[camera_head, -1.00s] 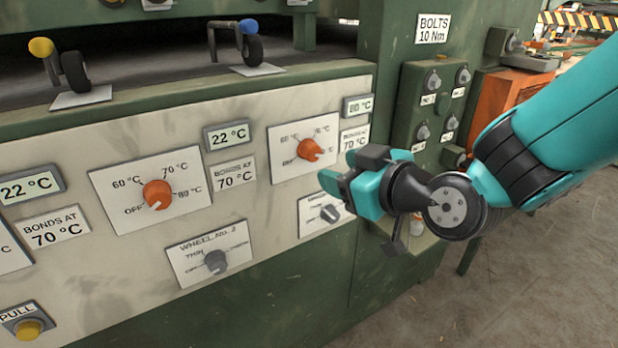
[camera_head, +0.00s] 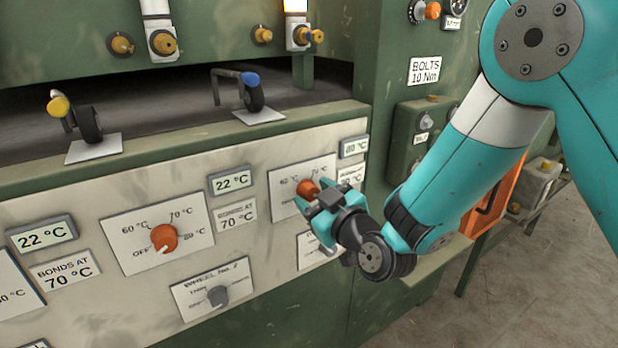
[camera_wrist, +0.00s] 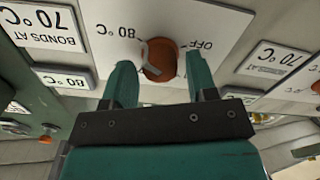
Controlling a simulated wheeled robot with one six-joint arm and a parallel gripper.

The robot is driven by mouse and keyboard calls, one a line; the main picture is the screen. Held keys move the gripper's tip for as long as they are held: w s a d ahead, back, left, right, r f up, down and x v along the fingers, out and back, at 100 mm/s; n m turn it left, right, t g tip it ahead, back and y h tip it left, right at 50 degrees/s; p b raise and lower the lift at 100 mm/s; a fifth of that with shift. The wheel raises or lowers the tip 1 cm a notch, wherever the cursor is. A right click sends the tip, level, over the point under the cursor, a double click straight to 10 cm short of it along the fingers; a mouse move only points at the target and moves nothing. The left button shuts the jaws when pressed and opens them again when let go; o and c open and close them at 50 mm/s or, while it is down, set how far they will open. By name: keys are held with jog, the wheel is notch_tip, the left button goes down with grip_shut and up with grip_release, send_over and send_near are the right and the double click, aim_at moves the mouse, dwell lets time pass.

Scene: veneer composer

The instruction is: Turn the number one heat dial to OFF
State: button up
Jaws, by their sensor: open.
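The right-hand orange heat dial (camera_head: 307,189) sits on a white plate on the panel, beside a display reading 80 °C (camera_head: 354,146). In the wrist view the dial (camera_wrist: 160,61) appears upside down, with OFF to its right and 80 °C to its left. Its pale pointer leans toward the 80 °C side, away from OFF. My gripper (camera_head: 313,196) is open at the dial. Its teal fingers (camera_wrist: 161,78) stand on either side of the dial in the wrist view, with gaps showing. I cannot read a number naming this dial.
A grey knob (camera_head: 218,296) on a plate labelled wheel no. 2 is lower down. A switch box (camera_head: 413,128) stands to the right. My gripper partly covers the plate below the dial.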

jog(key=shift+w+a, duration=0.1)
dwell(0.3)
jog(key=shift+s+d+f+b, duration=0.15)
jog(key=shift+s+d+b, duration=0.2)
jog(key=shift+b, duration=0.55)
jog(key=shift+s+d+b, duration=0.35)
jog(key=shift+s+b, duration=0.25)
jog(key=shift+b, duration=0.2)
jog(key=shift+s, duration=0.1)
